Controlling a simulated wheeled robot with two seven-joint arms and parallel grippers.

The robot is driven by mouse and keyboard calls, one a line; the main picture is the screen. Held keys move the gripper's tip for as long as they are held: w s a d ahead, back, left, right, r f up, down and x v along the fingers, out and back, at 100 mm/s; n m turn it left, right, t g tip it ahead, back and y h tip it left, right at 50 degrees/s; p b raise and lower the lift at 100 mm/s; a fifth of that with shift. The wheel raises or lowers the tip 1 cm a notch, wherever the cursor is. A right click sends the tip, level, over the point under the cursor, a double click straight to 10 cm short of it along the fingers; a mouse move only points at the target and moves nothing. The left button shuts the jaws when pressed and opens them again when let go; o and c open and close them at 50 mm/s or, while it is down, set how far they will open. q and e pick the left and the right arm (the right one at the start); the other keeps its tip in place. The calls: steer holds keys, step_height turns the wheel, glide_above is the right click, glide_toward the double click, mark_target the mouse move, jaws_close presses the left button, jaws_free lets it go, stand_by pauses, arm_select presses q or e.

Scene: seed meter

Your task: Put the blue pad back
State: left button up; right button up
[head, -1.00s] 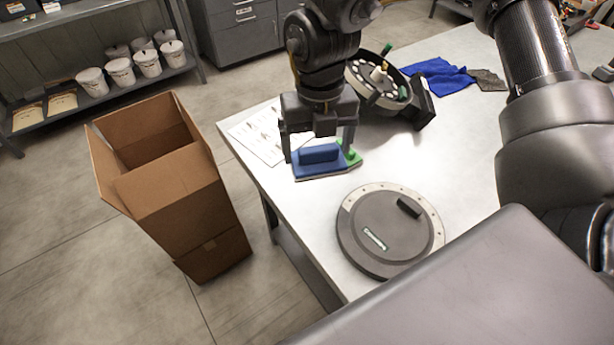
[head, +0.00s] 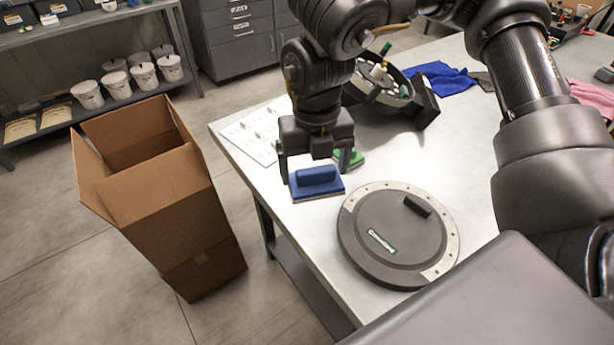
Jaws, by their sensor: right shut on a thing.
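The blue pad (head: 317,190), a flat block with a raised blue handle, is near the table's left edge. My right gripper (head: 315,168) is above it, shut on the blue pad, with a finger at each end of the handle. Whether the pad touches the table is hard to tell. A green pad (head: 352,158) lies just behind it, partly hidden by the right finger. The round dark seed meter cover (head: 390,240) lies flat to the front right. The open seed meter housing (head: 425,105) stands behind, partly hidden by my arm. My left gripper is out of view.
A printed sheet (head: 255,133) lies at the table's left edge. A blue cloth (head: 440,77) lies at the back. An open cardboard box (head: 180,205) stands on the floor left of the table (head: 480,150). A shelf with white tubs (head: 88,95) is beyond.

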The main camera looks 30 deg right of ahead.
steer(key=w+d+f+p, duration=0.1)
steer(key=w+f, duration=0.1)
steer(key=w, duration=0.2)
steer(key=w+d+f+p, duration=0.1)
steer(key=w+d+f, duration=0.1)
steer(key=w+f, duration=0.1)
steer(key=w+d+f+p, duration=0.1)
steer(key=w+f, duration=0.2)
steer(key=w, duration=0.1)
steer(key=shift+w+d+f, duration=0.2)
steer(key=shift+w+d, duration=0.15)
steer(key=shift+w+d+f+p, duration=0.2)
steer(key=shift+w+f+p, duration=0.1)
steer(key=shift+w+f, duration=0.3)
step_height(320, 180, down, 2)
steer(key=shift+s+f+p, duration=0.15)
steer(key=shift+p, duration=0.45)
steer(key=shift+f, duration=0.45)
steer(key=shift+c, duration=0.4)
steer(key=o, duration=0.7)
steer(key=shift+o, duration=0.7)
step_height(320, 180, up, 12)
steer(key=b, duration=0.2)
